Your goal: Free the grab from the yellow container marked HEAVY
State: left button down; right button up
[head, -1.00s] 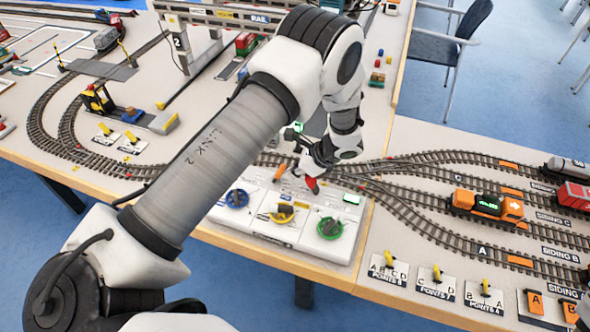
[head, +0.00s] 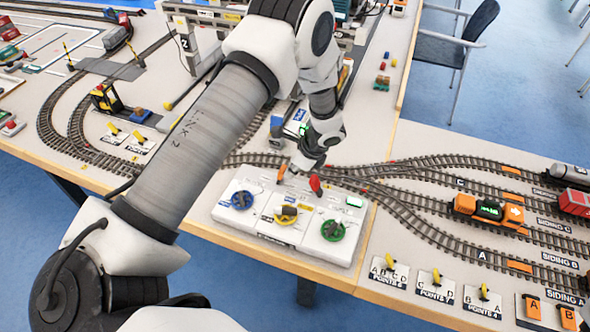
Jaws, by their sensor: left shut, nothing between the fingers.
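My left gripper (head: 303,166) is shut and empty. It hangs over the back of the white control box (head: 355,232), between an orange lever (head: 282,172) and a red lever (head: 315,184); I cannot tell whether it touches either. The box carries a blue handwheel (head: 240,200), a yellow one (head: 286,214), a green one (head: 331,231) and a small lit green display (head: 354,201). I cannot make out the yellow container marked HEAVY or the grab; my left arm covers much of the crane area. My right gripper is not in view.
A grey gantry crane (head: 186,42) stands behind my arm. Curved tracks run behind the box to sidings at the right, with an orange locomotive (head: 487,209). Points levers (head: 435,285) stand at the front right.

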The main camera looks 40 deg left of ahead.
aim_at(281, 169)
pick_arm(q)
jog(key=h, duration=0.1)
jog(key=a+r+p, duration=0.1)
jog(key=a+h+p, duration=0.1)
jog(key=shift+s+r+t+h, duration=0.2)
jog(key=shift+s+t+h, duration=0.05)
jog(key=shift+t+h, duration=0.05)
jog(key=shift+s+a+h+p, duration=0.1)
jog(key=shift+a+h+p, duration=0.2)
jog(key=shift+p, duration=0.1)
jog(key=shift+a, duration=0.35)
jog(key=shift+f, duration=0.2)
jog(key=shift+d+r, duration=0.1)
jog(key=shift+d, duration=0.1)
jog(key=shift+a+r+p, duration=0.1)
jog(key=shift+r+p, duration=0.6)
jog(key=shift+r, duration=0.05)
